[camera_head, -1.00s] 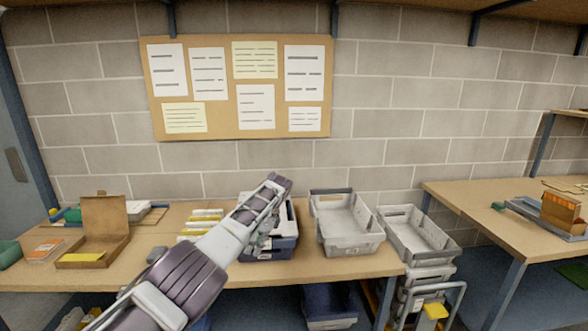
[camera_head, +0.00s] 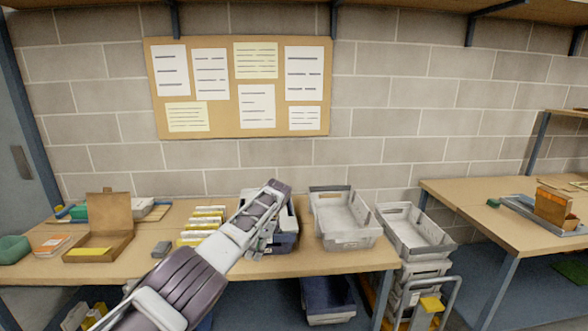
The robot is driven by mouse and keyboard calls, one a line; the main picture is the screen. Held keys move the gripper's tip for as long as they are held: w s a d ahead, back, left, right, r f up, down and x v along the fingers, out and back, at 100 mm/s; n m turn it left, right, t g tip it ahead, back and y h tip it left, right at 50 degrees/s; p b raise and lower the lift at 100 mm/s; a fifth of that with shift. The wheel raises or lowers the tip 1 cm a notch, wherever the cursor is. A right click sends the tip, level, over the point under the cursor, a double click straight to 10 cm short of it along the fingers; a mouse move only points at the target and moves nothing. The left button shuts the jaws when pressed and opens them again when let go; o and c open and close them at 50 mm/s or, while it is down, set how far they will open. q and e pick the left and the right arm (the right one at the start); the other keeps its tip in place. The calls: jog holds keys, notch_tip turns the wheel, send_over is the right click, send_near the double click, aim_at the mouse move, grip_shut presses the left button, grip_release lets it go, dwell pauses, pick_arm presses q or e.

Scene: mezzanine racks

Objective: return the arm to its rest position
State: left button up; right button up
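My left arm reaches in from the lower left, and its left gripper (camera_head: 266,228) is over the table in front of a dark blue and white bin (camera_head: 286,241). The gripper and forearm hide much of that bin. The fingers are seen from behind and the side, so their opening does not show clearly. I see nothing clearly held in them. My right gripper is not in view.
The table (camera_head: 330,262) also holds an open cardboard box (camera_head: 112,243), yellow-and-white packs (camera_head: 203,224) and a grey bin (camera_head: 343,222). Another grey bin (camera_head: 414,232) tops a stack right of the table. A second table (camera_head: 465,205) stands further right.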

pick_arm(q)
jog(key=s+a+f+n+h, duration=0.15)
jog(key=s+f, duration=0.55)
jog(key=f, duration=0.9)
jog(key=s+f+n+h, duration=0.1)
jog(key=s+f+n, duration=0.2)
jog(key=s+f, duration=0.85)
jog(key=s+a+f+n+h, duration=0.1)
jog(key=s+f+n, duration=0.15)
jog(key=f, duration=1.85)
jog(key=s+a+f+n, duration=0.2)
jog(key=s+f, duration=0.5)
jog(key=s, duration=0.5)
jog(key=s+a+f+n, duration=0.2)
jog(key=s+a+f, duration=0.1)
jog(key=s+f, duration=0.65)
jog(key=s+a+f+n, duration=0.1)
jog(key=s+a, duration=0.1)
jog(key=s, duration=1)
jog(key=s+a+f+n+t, duration=0.1)
jog(key=s+a+n, duration=0.1)
jog(key=s, duration=1.1)
jog(key=shift+a+f+h, duration=0.35)
jog(key=shift+a+h, duration=0.1)
jog(key=shift+a, duration=0.3)
